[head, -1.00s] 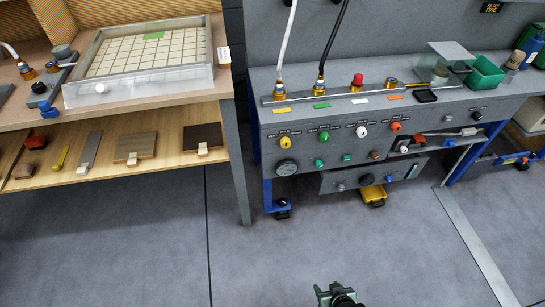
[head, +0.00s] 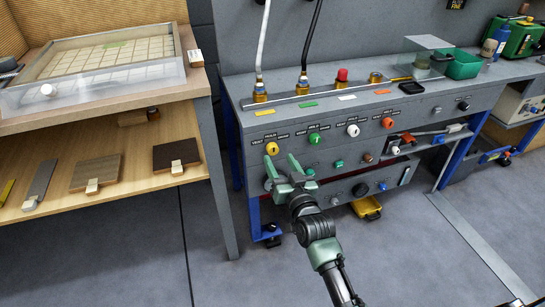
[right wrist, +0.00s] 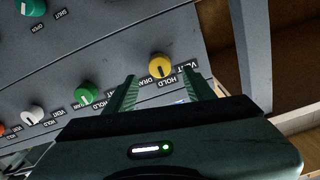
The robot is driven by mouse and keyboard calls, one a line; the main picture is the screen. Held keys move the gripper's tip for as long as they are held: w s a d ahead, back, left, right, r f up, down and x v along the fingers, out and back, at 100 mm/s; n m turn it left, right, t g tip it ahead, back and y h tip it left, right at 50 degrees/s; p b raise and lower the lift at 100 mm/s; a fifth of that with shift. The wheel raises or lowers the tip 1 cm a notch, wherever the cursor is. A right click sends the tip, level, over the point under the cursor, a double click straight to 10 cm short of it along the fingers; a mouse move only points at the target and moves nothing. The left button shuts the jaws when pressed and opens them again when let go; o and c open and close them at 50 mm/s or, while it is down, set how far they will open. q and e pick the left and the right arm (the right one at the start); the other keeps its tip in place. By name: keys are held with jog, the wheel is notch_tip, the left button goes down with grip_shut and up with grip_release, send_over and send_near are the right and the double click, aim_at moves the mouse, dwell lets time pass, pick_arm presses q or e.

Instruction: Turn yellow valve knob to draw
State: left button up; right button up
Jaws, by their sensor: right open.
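The yellow valve knob (head: 271,148) is at the left end of the row of knobs on the grey bench's front panel. It also shows in the right wrist view (right wrist: 161,66), beside the printed labels, ahead of and between the fingers. My right gripper (head: 283,165) is open and empty, just below the yellow knob in the head view. In the right wrist view its green fingers (right wrist: 162,92) are spread apart and not touching the knob. My left gripper is not in view.
Green (head: 314,139), white (head: 353,130) and red-orange (head: 388,122) knobs continue the row to the right. Hoses rise from fittings on the bench top (head: 430,100). A wooden table (head: 200,85) with a framed grid stands at left.

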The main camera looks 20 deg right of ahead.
aim_at(274, 151)
jog(key=w, duration=0.3)
jog(key=shift+w+f+b, duration=0.1)
jog(key=shift+w+b, duration=0.25)
jog(key=shift+w, duration=0.05)
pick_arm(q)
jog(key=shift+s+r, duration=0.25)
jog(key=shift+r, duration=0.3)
pick_arm(e)
jog(key=shift+w+a, duration=0.1)
jog(key=shift+w, duration=0.3)
grip_shut()
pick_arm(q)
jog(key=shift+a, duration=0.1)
